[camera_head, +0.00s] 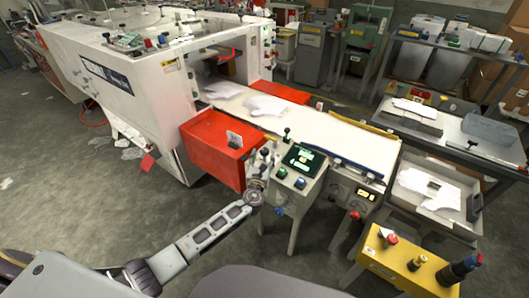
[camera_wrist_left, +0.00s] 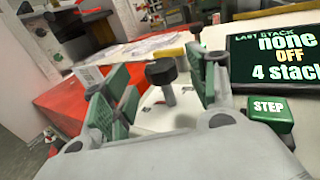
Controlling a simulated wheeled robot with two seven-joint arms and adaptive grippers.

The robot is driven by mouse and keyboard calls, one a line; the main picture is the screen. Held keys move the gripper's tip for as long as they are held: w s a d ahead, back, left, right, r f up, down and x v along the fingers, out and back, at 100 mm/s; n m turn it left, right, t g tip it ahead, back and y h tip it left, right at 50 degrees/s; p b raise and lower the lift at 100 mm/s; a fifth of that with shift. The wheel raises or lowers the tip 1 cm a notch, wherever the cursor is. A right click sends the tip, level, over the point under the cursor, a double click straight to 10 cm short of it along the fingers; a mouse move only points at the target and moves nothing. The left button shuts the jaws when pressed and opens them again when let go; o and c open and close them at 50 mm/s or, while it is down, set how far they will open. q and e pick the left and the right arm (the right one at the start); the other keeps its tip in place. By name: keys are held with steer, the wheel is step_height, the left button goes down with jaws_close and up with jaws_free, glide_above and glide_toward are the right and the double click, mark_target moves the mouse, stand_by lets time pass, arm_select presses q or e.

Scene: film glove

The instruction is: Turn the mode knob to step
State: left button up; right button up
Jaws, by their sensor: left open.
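A black knob (camera_wrist_left: 161,72) on a short stem stands on the light panel top in the left wrist view. I take it for the mode knob; no pointer or setting mark on it is readable. My left gripper (camera_wrist_left: 162,88) is open, with green-padded fingers on either side of the knob and gaps visible between. In the head view my left gripper (camera_head: 262,165) is at the left edge of the control box (camera_head: 285,193). The screen (camera_wrist_left: 275,52) reads "LAST STACK none OFF 4 stack". A green STEP button (camera_wrist_left: 268,108) sits below it. My right gripper is not in view.
A red bin (camera_head: 212,140) stands left of the control box. The white conveyor (camera_head: 310,125) runs behind it, from the large white machine (camera_head: 140,75). A yellow box (camera_head: 405,262) with upright knobs stands at the front right. Grey floor is open at the left.

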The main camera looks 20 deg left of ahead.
mark_target(264, 154)
arm_select(q)
steer(key=shift+w+a, duration=0.2)
steer(key=shift+w, duration=1.35)
steer(key=shift+w+a, duration=0.1)
steer(key=shift+w, duration=0.45)
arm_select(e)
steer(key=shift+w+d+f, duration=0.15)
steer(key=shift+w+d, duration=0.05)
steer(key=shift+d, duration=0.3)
arm_select(q)
steer(key=c, duration=1)
steer(key=shift+c, duration=0.2)
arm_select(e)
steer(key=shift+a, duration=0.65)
arm_select(q)
steer(key=shift+b, duration=0.35)
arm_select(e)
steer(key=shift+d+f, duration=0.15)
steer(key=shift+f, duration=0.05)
